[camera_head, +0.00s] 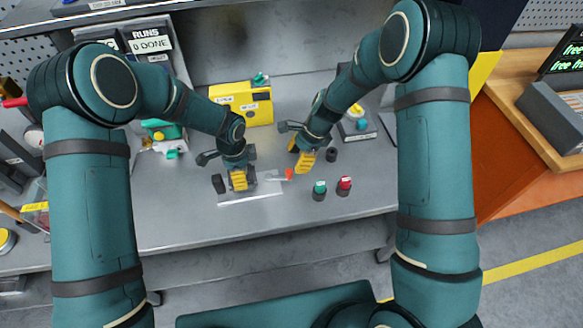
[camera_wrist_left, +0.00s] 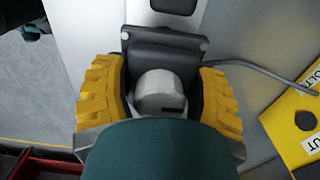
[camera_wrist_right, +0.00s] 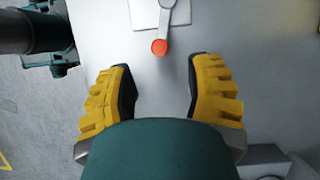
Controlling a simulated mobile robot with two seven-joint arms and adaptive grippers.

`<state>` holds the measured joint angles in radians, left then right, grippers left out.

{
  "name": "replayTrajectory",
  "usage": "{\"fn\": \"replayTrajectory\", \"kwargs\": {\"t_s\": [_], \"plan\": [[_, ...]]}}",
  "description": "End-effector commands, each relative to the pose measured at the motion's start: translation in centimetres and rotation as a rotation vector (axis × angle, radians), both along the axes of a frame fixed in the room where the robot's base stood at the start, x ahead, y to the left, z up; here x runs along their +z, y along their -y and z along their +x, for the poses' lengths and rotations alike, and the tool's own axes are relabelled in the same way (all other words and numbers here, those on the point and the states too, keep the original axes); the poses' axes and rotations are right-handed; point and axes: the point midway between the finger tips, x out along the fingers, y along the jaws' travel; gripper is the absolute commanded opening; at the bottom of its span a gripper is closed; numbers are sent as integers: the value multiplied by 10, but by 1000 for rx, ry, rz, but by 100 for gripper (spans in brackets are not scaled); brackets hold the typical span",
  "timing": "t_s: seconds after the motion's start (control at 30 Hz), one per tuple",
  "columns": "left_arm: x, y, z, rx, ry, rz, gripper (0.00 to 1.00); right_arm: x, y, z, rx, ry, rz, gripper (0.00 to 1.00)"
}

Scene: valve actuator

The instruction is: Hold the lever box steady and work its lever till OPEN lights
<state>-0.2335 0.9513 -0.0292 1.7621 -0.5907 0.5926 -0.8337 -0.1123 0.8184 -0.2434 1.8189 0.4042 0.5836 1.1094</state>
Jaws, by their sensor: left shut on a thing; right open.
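The lever box shows in the left wrist view as a dark block (camera_wrist_left: 165,48) with a silver rounded part (camera_wrist_left: 157,92). My left gripper (camera_head: 240,182) is shut on it, one yellow finger on each side; the hand hides most of it in the head view. Its grey lever ends in an orange-red knob (camera_head: 288,173), pointing right in the head view. The knob (camera_wrist_right: 159,47) also shows in the right wrist view, ahead of the fingers and apart from them. My right gripper (camera_wrist_right: 160,92) is open and empty, just right of the knob in the head view.
A teal-topped piece (camera_head: 319,188) and a red-topped piece (camera_head: 345,184) stand at the front right; their labels are unreadable. A black cylinder (camera_head: 331,155) stands near my right gripper. A yellow box (camera_head: 240,103) is behind. A white plate (camera_head: 262,193) lies on the bench.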

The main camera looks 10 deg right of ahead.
Motion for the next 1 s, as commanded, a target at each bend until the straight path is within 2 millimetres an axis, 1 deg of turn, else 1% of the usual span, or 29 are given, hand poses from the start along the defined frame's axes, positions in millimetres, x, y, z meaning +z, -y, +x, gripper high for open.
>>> {"fn": "replayTrajectory", "kwargs": {"t_s": [0.03, 0.1, 0.2, 0.3, 0.47, 1.0], "plan": [[0, -1, 0, 1, -1, 2, 17, 11, 4, 1, -1, 5, 0, 52], [0, -1, 0, 1, -1, 2, 17, 21, 8, 1, -1, 4, 0, 52], [0, -1, 0, 1, -1, 2, 17, 33, 14, 1, 0, 2, 0, 52], [0, -1, 0, 0, -1, 2, 17, 41, 17, 1, 1, 1, 1, 52], [0, -1, 0, 0, -1, 2, 17, 46, 19, 1, 0, -1, 1, 52], [0, -1, 0, 0, -1, 1, 17, 45, 19, 1, 0, -1, 1, 52]]}}
